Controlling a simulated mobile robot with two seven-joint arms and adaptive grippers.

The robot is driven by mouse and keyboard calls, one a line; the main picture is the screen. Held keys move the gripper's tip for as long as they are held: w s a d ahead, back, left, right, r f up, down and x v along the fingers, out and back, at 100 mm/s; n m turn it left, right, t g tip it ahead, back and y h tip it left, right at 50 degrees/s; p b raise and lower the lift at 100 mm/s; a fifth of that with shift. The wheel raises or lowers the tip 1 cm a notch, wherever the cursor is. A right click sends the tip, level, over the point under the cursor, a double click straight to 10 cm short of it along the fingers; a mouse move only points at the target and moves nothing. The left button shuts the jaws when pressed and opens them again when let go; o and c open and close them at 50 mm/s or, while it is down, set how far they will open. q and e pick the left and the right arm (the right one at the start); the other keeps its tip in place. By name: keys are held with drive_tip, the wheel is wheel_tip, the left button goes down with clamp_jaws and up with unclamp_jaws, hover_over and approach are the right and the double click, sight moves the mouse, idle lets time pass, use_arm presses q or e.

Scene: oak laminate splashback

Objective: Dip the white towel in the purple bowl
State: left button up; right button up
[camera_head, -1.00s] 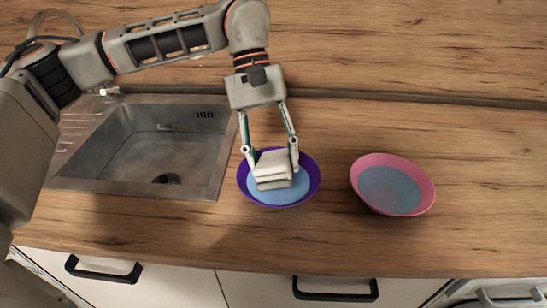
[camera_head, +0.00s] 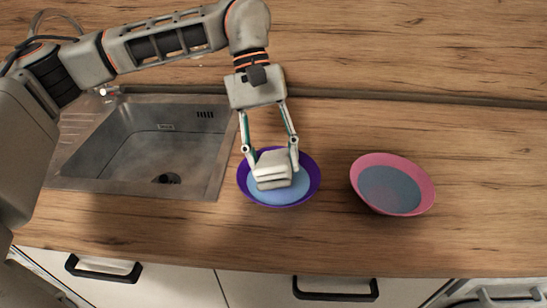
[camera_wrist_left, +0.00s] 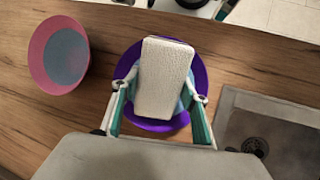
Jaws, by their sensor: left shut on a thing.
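The white towel (camera_head: 272,170) is a folded, layered block held between the fingers of my left gripper (camera_head: 271,158). In the head view it appears over the purple bowl (camera_head: 313,182), inside the outline of its rim. The bowl stands on the wooden counter and holds blue liquid (camera_head: 292,193). I cannot tell whether the towel's underside touches the liquid. In the left wrist view the towel (camera_wrist_left: 163,78) covers most of the purple bowl (camera_wrist_left: 152,125), with the left gripper (camera_wrist_left: 160,97) shut around it. My right gripper is not in view.
A pink bowl (camera_head: 425,188) with blue-grey liquid stands to the right of the purple bowl. A steel sink (camera_head: 150,147) is on the left. A wooden splashback (camera_head: 400,45) rises behind. The counter front edge (camera_head: 300,270) lies above white cabinets.

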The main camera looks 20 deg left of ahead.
use_arm(q)
drive_tip(key=shift+r, duration=0.1)
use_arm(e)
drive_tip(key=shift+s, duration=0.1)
use_arm(q)
drive_tip(key=shift+r, duration=0.2)
drive_tip(key=shift+r+p, duration=0.6)
drive_tip(key=shift+r, duration=0.3)
drive_tip(key=shift+r+p, duration=0.5)
drive_tip(key=shift+r, duration=0.45)
drive_tip(key=shift+r+p, duration=0.6)
drive_tip(key=shift+r, duration=0.3)
drive_tip(key=shift+r+p, duration=0.6)
drive_tip(key=shift+r, duration=0.25)
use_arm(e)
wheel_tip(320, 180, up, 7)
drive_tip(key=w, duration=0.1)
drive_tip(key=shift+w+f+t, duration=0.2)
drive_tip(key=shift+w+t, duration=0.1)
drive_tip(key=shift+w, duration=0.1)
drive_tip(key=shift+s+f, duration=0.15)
